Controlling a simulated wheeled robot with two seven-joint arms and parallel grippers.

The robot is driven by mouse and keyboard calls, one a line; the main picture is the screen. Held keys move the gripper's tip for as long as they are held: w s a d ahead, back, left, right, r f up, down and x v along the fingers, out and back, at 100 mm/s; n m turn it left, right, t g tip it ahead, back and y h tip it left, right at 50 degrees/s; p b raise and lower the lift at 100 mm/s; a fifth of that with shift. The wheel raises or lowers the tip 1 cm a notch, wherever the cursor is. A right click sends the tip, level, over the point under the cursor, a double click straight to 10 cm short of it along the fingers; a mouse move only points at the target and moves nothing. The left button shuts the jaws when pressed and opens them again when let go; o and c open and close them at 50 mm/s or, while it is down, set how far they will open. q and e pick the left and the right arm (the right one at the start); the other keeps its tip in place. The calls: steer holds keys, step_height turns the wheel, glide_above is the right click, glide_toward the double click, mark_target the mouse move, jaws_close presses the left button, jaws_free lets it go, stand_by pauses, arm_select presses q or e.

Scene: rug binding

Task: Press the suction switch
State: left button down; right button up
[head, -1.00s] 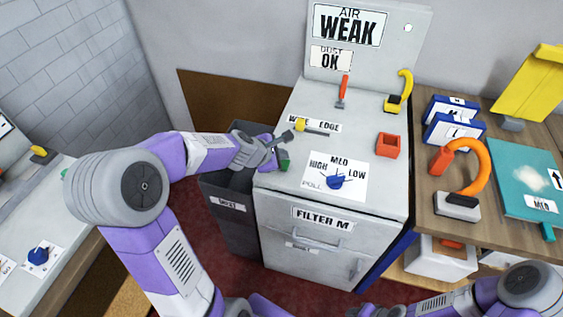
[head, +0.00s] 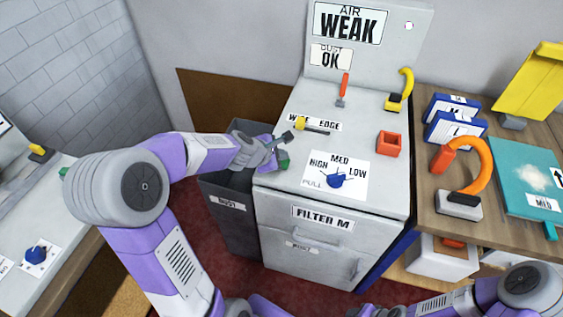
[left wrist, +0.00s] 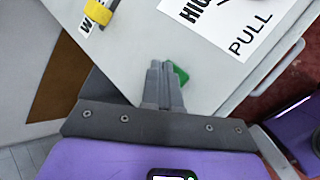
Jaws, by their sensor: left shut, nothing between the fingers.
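A small green switch (head: 284,163) sits at the left edge of the light grey machine (head: 290,185); it carries no readable label, so I cannot confirm it is the suction switch. My left gripper (head: 288,138) is shut and empty, its fingertips just above and beside the green switch in the head view. In the left wrist view the shut fingers (left wrist: 165,68) partly cover the green switch (left wrist: 181,74), which shows to their right. I cannot tell whether they touch it.
The machine top holds a blue knob (head: 336,180), a yellow-ended lever (head: 301,123), a red lever (head: 344,88), a yellow hooked tool (head: 404,88) and an orange holder (head: 389,144). A dark bin (head: 230,215) stands left of the machine. A wooden bench (head: 433,220) stands right.

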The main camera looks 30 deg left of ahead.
arm_select(q)
steer(key=shift+f+b, duration=0.55)
steer(key=shift+f, duration=0.05)
stand_by(0.6)
steer(key=shift+r, duration=0.1)
steer(key=shift+r+p, duration=1)
steer(key=shift+p, duration=0.05)
step_height(320, 180, up, 6)
steer(key=p, duration=0.6)
steer(key=shift+f, duration=0.1)
